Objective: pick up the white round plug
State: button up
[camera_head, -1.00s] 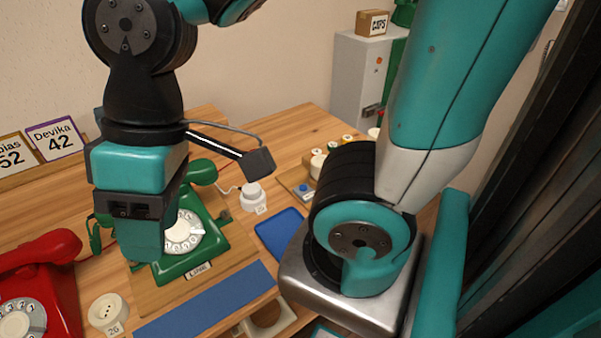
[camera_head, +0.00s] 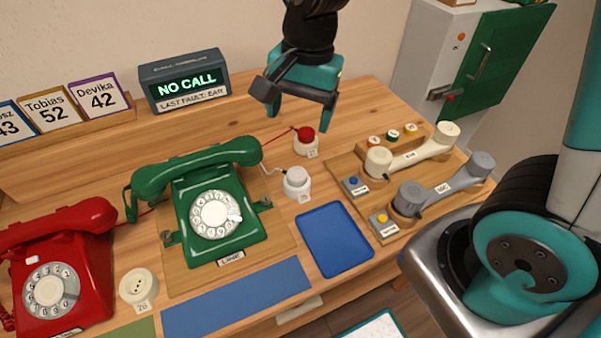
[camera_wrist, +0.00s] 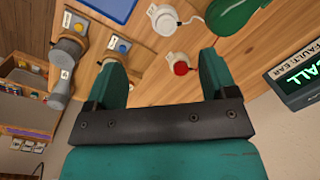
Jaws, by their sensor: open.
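The white round plug (camera_head: 297,176) sits upright in a white socket on the wooden table, right of the green phone (camera_head: 215,215), with a pale cord running from it. It also shows in the wrist view (camera_wrist: 165,22), near the top. A red round plug (camera_head: 306,133) sits in another socket behind it, and in the wrist view (camera_wrist: 181,68) it lies between the white plug and my gripper. My gripper (camera_head: 298,118) points down, open and empty, above the back of the table, apart from both plugs.
A blue tray (camera_head: 334,238) lies in front of the white plug. Grey and cream handsets (camera_head: 440,190) lie on a board at right. A red phone (camera_head: 58,265) and an empty-looking socket (camera_head: 139,286) stand at left. A call display (camera_head: 184,82) stands at the back.

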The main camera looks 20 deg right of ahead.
jog(key=w+d+f+m+h, duration=0.1)
jog(key=w+d+f+m, duration=0.1)
jog(key=w+f+m, duration=0.3)
jog(key=m, duration=0.1)
send_over(296, 173)
jog(key=f, duration=1)
jog(key=shift+s+d+f, duration=0.1)
jog(key=shift+s+d, duration=0.05)
jog(key=shift+d, duration=0.05)
jog(key=shift+a+f+p, duration=0.2)
jog(key=shift+f+p, duration=0.5)
jog(key=shift+f, duration=2.15)
jog(key=c, duration=0.9)
